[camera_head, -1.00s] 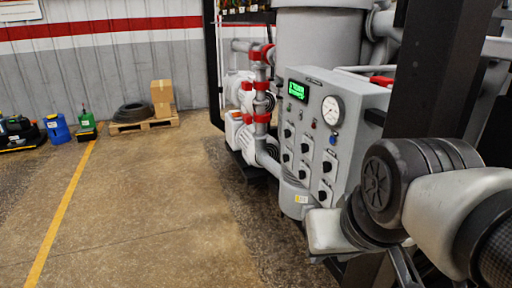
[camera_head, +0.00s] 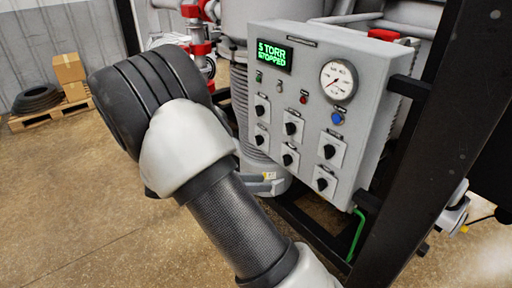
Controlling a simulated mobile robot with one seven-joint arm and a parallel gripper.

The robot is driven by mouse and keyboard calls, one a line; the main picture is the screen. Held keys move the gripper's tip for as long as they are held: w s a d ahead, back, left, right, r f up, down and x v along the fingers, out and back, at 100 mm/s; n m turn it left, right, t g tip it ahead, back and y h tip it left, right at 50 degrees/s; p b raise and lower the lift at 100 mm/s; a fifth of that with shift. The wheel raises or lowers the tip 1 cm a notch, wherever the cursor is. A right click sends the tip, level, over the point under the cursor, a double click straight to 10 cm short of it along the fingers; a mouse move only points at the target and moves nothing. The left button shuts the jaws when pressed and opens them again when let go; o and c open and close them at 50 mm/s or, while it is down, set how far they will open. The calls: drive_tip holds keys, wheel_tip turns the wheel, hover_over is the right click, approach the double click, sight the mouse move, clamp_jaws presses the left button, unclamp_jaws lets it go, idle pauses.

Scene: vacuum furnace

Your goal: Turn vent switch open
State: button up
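The grey control panel (camera_head: 315,90) stands on the furnace, right of centre. Its front has two rows of black rotary switches, including an upper right switch (camera_head: 329,151) and a lower right switch (camera_head: 321,184). Their labels are too small to read, so I cannot tell which is the vent switch or how it is set. The green display (camera_head: 274,55) reads "5 TORR STOPPED". My arm, with a black joint and white link, rises from the bottom and stands left of the panel. It hides part of the floor and pump pipework. My gripper is not in view.
A round pressure gauge (camera_head: 338,80), blue button (camera_head: 337,118) and red button (camera_head: 303,99) are on the panel. A black frame post (camera_head: 425,140) stands right of it. A pallet (camera_head: 50,114) with a cardboard box (camera_head: 69,69) is far left. The left floor is clear.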

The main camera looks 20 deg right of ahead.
sight(286, 160)
drive_tip(key=w+a+f+n+t+h, duration=0.3)
drive_tip(key=w+a+f+n+t, duration=0.15)
drive_tip(key=f+n, duration=0.2)
drive_tip(key=w+d, duration=0.3)
drive_tip(key=d, duration=0.5)
drive_tip(key=w+d+n+p, duration=0.1)
drive_tip(key=w+d, duration=0.3)
drive_tip(key=d, duration=0.4)
drive_tip(key=shift+d+r+t+p, duration=0.2)
drive_tip(key=shift+d+t+p, duration=0.1)
drive_tip(key=shift+t, duration=0.15)
drive_tip(key=shift+c, duration=0.2)
clamp_jaws()
